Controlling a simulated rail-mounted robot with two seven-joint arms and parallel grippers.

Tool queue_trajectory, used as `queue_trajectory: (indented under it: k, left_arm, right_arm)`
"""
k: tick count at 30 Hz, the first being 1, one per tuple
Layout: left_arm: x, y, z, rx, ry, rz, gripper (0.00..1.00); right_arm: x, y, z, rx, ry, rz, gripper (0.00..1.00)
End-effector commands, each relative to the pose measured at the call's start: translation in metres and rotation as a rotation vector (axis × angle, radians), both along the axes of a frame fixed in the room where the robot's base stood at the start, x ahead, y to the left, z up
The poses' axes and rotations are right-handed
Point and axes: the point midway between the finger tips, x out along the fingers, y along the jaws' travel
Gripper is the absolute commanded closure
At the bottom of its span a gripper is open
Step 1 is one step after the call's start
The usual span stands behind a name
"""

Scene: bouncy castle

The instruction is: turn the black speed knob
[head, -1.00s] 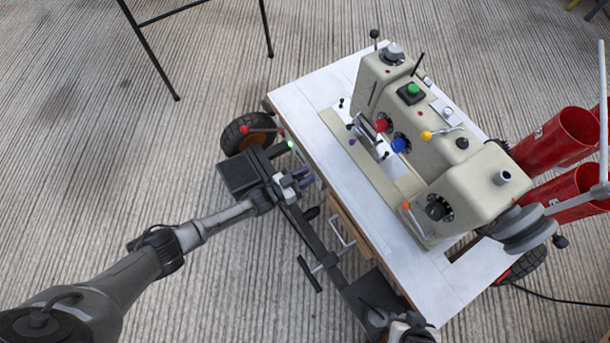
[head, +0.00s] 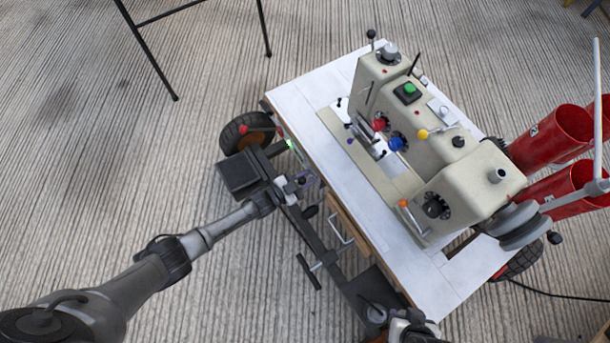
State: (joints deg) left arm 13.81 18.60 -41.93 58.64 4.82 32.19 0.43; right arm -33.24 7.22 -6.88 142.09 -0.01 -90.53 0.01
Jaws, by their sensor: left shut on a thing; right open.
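My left gripper (head: 308,180) is at the front edge of the white sewing table (head: 300,112), below and to the right of a small green light (head: 291,143). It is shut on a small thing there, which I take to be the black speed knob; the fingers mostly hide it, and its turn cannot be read. My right gripper (head: 398,328) shows only in part at the bottom edge, near the table's front right corner. It is open and apart from the left one.
A beige sewing machine (head: 472,172) with red, blue, yellow and black controls stands on the table. A drawer handle (head: 342,228) and a dark frame bar (head: 340,275) lie below the front edge. Red cylinders (head: 548,140) stand at the right.

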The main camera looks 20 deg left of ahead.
Motion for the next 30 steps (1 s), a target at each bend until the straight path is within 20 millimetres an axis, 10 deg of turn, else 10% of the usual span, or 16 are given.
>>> queue_trajectory:
  k: [25,26,30]
  left_arm:
    - [-0.0030,-0.0030,-0.0033,0.123,-0.091,0.000,0.96]
    - [-0.0030,-0.0030,-0.0033,0.123,-0.091,0.000,0.72]
    - [-0.0029,-0.0030,-0.0031,0.122,-0.090,0.000,0.58]
  right_arm:
    - [0.0002,0.0029,0.0011,0.009,0.000,-0.006,0.57]
    - [0.0002,0.0029,0.0011,0.009,0.000,-0.006,0.57]
    - [0.0001,0.0029,0.0012,0.009,0.000,-0.006,0.57]
